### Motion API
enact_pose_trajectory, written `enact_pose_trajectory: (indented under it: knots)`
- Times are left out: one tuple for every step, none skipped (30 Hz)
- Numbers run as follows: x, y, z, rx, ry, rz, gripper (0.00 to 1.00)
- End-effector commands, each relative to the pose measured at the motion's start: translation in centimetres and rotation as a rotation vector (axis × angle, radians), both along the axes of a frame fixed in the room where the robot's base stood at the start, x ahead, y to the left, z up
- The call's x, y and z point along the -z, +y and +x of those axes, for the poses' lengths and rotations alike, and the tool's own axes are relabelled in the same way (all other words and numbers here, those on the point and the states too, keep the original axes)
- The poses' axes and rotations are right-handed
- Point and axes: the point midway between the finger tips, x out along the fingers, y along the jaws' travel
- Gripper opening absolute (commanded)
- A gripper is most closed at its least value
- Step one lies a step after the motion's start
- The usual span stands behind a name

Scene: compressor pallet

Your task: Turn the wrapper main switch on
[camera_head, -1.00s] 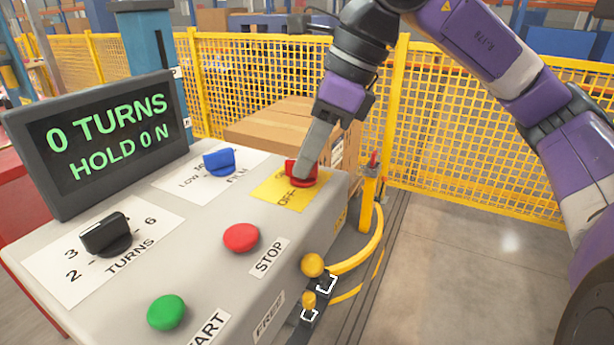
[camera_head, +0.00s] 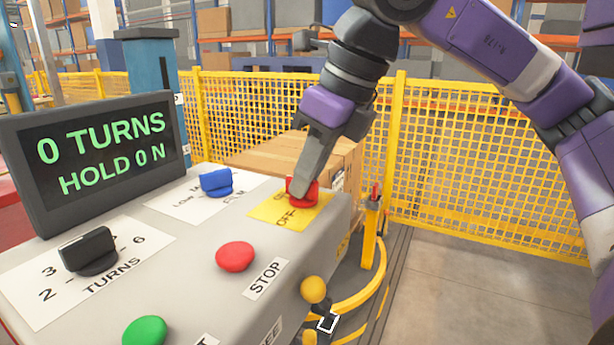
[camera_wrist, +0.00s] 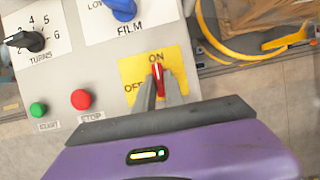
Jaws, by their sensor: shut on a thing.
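The main switch is a red knob (camera_head: 303,194) on a yellow plate (camera_head: 268,211) marked ON and OFF, at the far right corner of the grey control panel. My gripper (camera_head: 302,182) reaches down from above and is shut on the red knob. In the wrist view, the red knob (camera_wrist: 158,79) sits between the two fingers of my gripper (camera_wrist: 160,92). Its handle points up the picture, toward the ON mark; OFF is to its left. The fingers hide part of the knob and plate.
A blue film knob (camera_head: 216,183), a black turns knob (camera_head: 88,250), a red stop button (camera_head: 235,257) and a green button (camera_head: 145,331) share the panel (camera_head: 185,250). The display (camera_head: 100,155) reads 0 TURNS, HOLD 0 N. Yellow mesh fencing (camera_head: 480,165) stands behind.

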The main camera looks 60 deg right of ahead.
Motion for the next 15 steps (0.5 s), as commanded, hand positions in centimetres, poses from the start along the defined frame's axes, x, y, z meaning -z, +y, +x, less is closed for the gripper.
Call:
enact_pose_trajectory:
  knots:
    - [-0.05, 0.02, -0.06, 0.001, 0.001, 0.0, 0.0]
    - [-0.05, 0.01, -0.05, 0.001, 0.001, 0.0, 0.0]
    - [-0.05, 0.01, -0.05, 0.001, 0.001, 0.0, 0.0]
    - [-0.05, 0.01, -0.06, 0.001, 0.001, 0.0, 0.0]
    - [-0.05, 0.01, -0.05, 0.001, 0.001, 0.0, 0.0]
    - [-0.05, 0.01, -0.05, 0.001, 0.001, 0.0, 0.19]
    - [-0.04, 0.01, -0.05, 0.001, 0.001, 0.0, 0.25]
    - [-0.05, 0.0, -0.04, 0.001, 0.001, 0.0, 0.31]
    - [-0.04, 0.0, -0.04, 0.0, 0.001, 0.0, 0.35]
    - [-0.04, 0.0, -0.04, 0.0, 0.001, 0.0, 0.35]
    - [-0.03, 0.0, -0.03, 0.0, 0.001, 0.0, 0.35]
    - [-0.03, 0.0, -0.03, 0.0, 0.001, 0.0, 0.35]
    - [-0.02, 0.0, -0.02, 0.0, 0.001, 0.0, 0.35]
    - [-0.02, 0.0, -0.02, 0.0, 0.001, 0.0, 0.35]
    - [-0.01, -0.01, -0.02, 0.0, 0.001, 0.0, 0.35]
